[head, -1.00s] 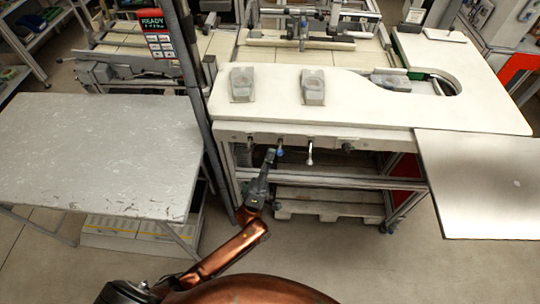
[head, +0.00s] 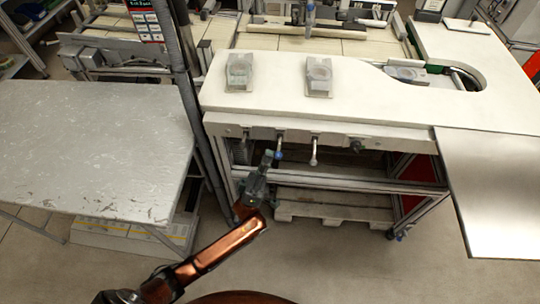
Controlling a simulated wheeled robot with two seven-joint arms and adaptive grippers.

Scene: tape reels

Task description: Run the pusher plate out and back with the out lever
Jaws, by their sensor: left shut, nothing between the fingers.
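A row of levers hangs under the front edge of the white bench. I cannot read which is the out lever. The pusher plate cannot be made out for sure; a gantry mechanism (head: 309,12) stands on the tiled bed behind the bench. My right gripper is not in view.
The white bench top (head: 270,108) carries two grey blocks (head: 240,72) (head: 319,77). A grey table (head: 90,150) stands at the left, beside a dark upright post (head: 185,60). A metal sheet (head: 495,190) juts out at the right. A pallet (head: 330,205) lies beneath the bench.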

